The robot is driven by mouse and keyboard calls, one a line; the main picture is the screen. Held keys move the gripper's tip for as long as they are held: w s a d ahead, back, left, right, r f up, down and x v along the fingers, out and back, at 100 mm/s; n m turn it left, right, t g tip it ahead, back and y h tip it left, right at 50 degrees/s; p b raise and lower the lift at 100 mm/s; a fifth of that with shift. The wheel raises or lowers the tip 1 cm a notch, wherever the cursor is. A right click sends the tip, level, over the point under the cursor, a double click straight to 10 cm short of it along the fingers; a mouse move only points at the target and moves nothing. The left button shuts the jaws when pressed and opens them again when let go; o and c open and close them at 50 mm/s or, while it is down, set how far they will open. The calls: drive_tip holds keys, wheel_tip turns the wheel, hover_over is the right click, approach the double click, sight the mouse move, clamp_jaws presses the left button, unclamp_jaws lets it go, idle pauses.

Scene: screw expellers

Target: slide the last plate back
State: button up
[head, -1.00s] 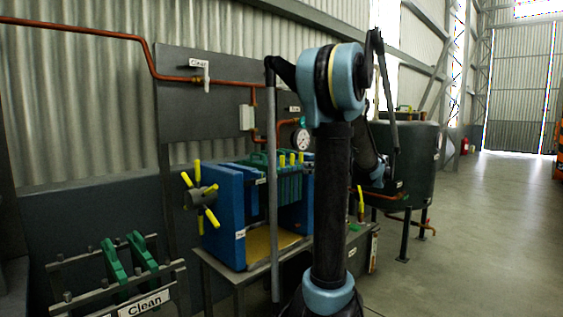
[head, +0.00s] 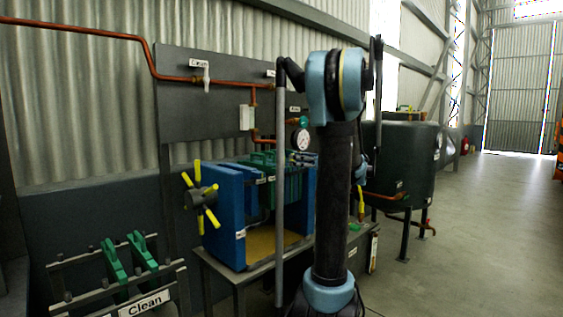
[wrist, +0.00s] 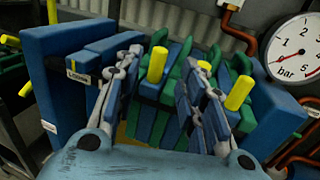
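The filter press shows in the head view with a large blue left end block (head: 224,217) and a pack of green and blue plates (head: 268,166) to its right. In the wrist view, a labelled blue plate (wrist: 98,62) stands close to the left end block (wrist: 66,75). Whether the fingers touch a plate is unclear.
A pressure gauge (wrist: 302,45) and copper pipes are close to the right of the press. A yellow-handled hand wheel (head: 203,197) is at its left. A rack marked Clean (head: 143,303) holds two green plates at lower left. A dark tank (head: 402,165) stands behind; floor at right is clear.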

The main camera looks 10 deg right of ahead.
sight(282, 158)
drive_tip(key=shift+x, duration=3.9)
clamp_jaws()
